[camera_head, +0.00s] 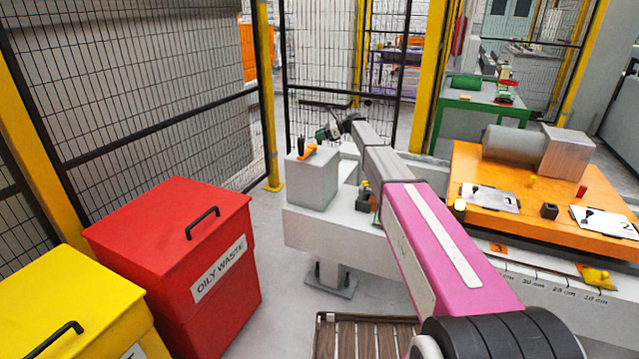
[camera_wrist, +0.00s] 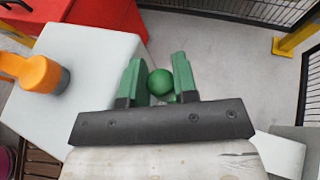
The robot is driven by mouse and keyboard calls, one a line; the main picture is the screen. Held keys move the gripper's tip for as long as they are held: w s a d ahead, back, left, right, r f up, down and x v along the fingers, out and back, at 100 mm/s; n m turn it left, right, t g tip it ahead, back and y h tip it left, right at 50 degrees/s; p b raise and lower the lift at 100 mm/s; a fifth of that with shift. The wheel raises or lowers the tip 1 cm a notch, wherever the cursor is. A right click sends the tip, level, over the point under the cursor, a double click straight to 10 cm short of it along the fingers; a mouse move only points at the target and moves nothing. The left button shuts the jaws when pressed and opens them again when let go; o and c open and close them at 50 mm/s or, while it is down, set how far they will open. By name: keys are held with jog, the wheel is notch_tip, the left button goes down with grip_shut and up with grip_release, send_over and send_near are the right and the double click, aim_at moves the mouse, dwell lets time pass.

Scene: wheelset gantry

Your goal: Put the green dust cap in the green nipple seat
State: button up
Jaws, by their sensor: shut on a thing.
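My gripper (camera_wrist: 160,84) has green fingers and is shut on the green dust cap (camera_wrist: 159,82), which shows as a round green shape between the fingertips in the wrist view. In the head view my gripper (camera_head: 325,133) is at the far end of my arm, above and beyond the grey block, and the cap cannot be told apart from the fingers there. The fingers and cap are near the far edge of the pale block top in the wrist view. I cannot make out the green nipple seat in either view.
A grey block (camera_head: 312,181) bears an orange and black item (camera_head: 307,150), also left in the wrist view (camera_wrist: 40,74). A red oily waste bin (camera_head: 172,245) and a yellow bin (camera_head: 75,312) stand left. An orange table (camera_head: 470,165) stands right. Mesh fencing stands behind.

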notch_tip(320, 180, down, 19)
dwell(0.6)
jog(key=o, duration=0.9)
jog(key=shift+f, duration=0.1)
jog(key=v, duration=1.2)
jog(key=shift+s, duration=0.1)
